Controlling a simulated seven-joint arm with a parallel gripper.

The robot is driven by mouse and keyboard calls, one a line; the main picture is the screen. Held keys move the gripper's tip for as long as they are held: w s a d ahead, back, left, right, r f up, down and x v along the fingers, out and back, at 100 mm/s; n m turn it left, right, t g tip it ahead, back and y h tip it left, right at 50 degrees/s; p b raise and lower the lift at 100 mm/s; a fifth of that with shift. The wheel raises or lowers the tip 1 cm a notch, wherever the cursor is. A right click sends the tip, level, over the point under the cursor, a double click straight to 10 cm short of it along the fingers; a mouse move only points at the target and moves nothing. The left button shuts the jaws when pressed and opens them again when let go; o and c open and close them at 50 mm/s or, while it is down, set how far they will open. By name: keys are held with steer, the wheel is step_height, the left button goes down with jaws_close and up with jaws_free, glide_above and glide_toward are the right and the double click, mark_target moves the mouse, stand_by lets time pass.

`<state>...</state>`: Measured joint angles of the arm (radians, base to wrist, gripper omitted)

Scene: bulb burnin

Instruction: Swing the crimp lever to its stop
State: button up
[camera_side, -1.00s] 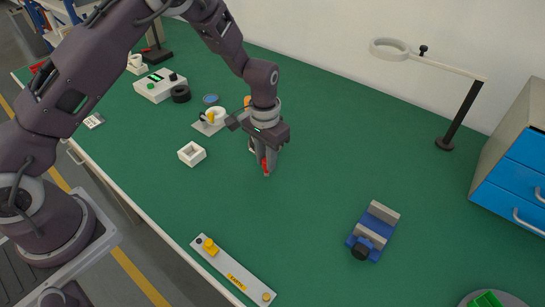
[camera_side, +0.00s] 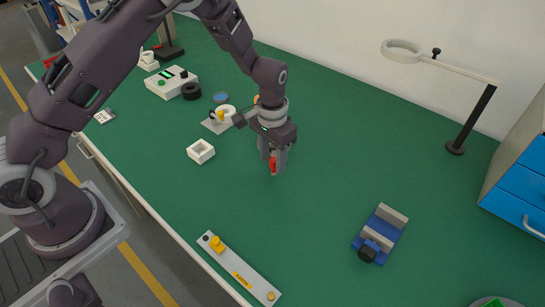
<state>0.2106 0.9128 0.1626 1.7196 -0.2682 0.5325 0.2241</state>
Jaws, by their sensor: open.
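A small red upright piece (camera_side: 273,164), which looks like the crimp lever's handle, shows between the fingers of my gripper (camera_side: 273,170). My gripper points down over the middle of the green bench, its jaws open around the red piece. I cannot tell whether either finger touches it. The rest of the lever and whatever it is mounted on are hidden behind my gripper, so its stop cannot be made out.
A grey board with yellow knob (camera_side: 239,268) lies at the front edge. A blue vise-like block (camera_side: 381,234) and lamp stand (camera_side: 472,118) are right; green bench between is clear.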

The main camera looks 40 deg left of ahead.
step_height(320, 180, up, 8)
steer(key=shift+f, duration=0.2)
steer(key=s+a+r+t+h, duration=0.1)
steer(key=s+r, duration=0.4)
steer(key=r, duration=0.4)
steer(key=s+a+r+t, duration=0.1)
steer(key=s+r+t, duration=0.1)
steer(key=s+r, duration=0.55)
steer(key=s+a+r+t, duration=0.1)
steer(key=s+r, duration=0.1)
steer(key=s, duration=0.6)
steer(key=s+a+r+n+t+y, duration=0.1)
steer(key=s+r, duration=0.1)
steer(key=s, duration=0.5)
steer(key=shift+s+a+r+t, duration=0.3)
steer(key=shift+s+a, duration=0.05)
